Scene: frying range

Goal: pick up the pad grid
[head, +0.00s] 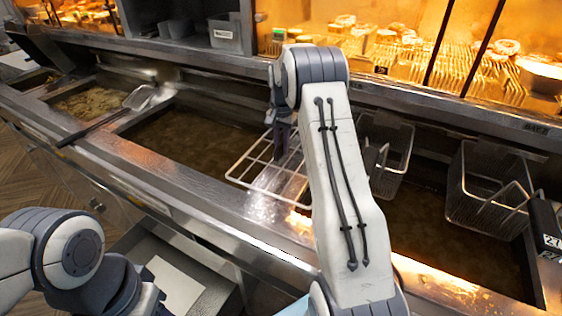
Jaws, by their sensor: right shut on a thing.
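The pad grid is a pale wire rack (243,171). It is held tilted over the front edge of the fryer, above the bright metal divider between two oil vats. My right gripper (281,143) is shut on its upper part. My right forearm hides the grid's right side and part of the grip. My left arm shows at the lower left, but its fingertips are not in view.
Wire fry baskets (390,155) and (487,205) hang over the right vat. A skimmer (139,97) lies across the left vat's edge. A lit food display (400,45) stands behind. Dark oil (190,140) fills the middle vat.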

